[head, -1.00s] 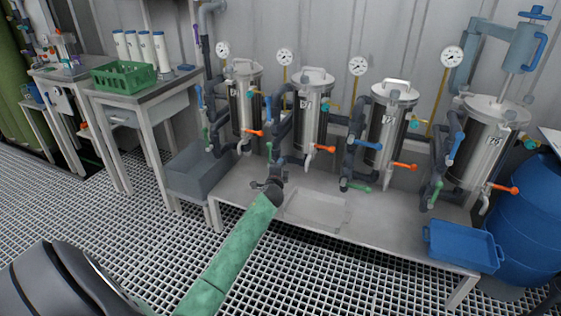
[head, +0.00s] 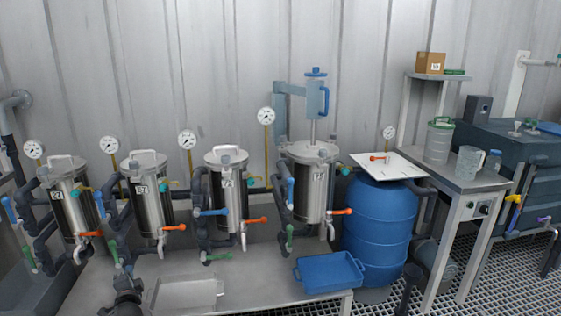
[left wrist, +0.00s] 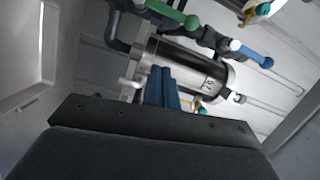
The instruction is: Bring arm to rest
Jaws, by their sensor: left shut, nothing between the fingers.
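My left gripper (head: 127,284) is at the bottom left of the head view, dark, in front of the steel bench with the vessels. Its blue fingers (left wrist: 161,87) are together and empty in the left wrist view. A steel vessel (left wrist: 195,70) with a number label shows beyond the fingertips, apart from them as far as I can tell. My right gripper is not in view.
The bench (head: 250,292) carries a shallow grey tray (head: 187,293) and a blue tray (head: 329,272). A blue barrel (head: 383,225) with a white board (head: 388,166) on top stands to the right. Pipes and coloured valve handles project in front of the vessels.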

